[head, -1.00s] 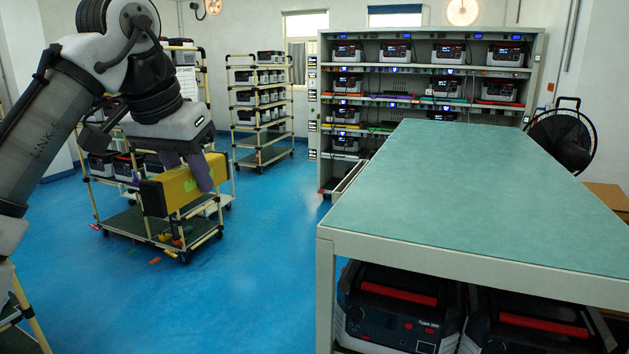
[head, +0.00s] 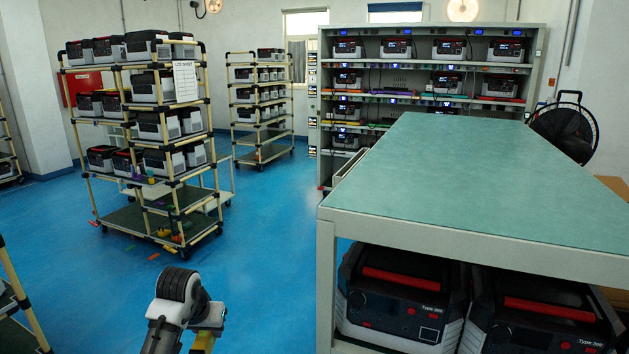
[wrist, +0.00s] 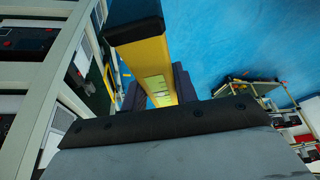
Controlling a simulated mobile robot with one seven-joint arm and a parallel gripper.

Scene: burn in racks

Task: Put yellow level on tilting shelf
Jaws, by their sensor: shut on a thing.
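My gripper (wrist: 157,90) is shut on the yellow level (wrist: 142,58), with a dark finger on each side of it. In the wrist view the level points up the picture, with a black end cap and a pale green window. In the head view my arm is low at the bottom edge; a yellow piece (head: 203,342), seemingly part of the level, shows beside it, and the fingers are hidden. A pipe-frame rack (head: 172,184) with several power stations stands at left. I cannot tell for certain which shelf is the tilting one.
A green-topped workbench (head: 470,180) fills the right, with power stations (head: 400,310) underneath. A second pipe rack (head: 262,155) and a large grey rack (head: 420,70) stand behind. Blue floor (head: 265,220) is open between rack and bench.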

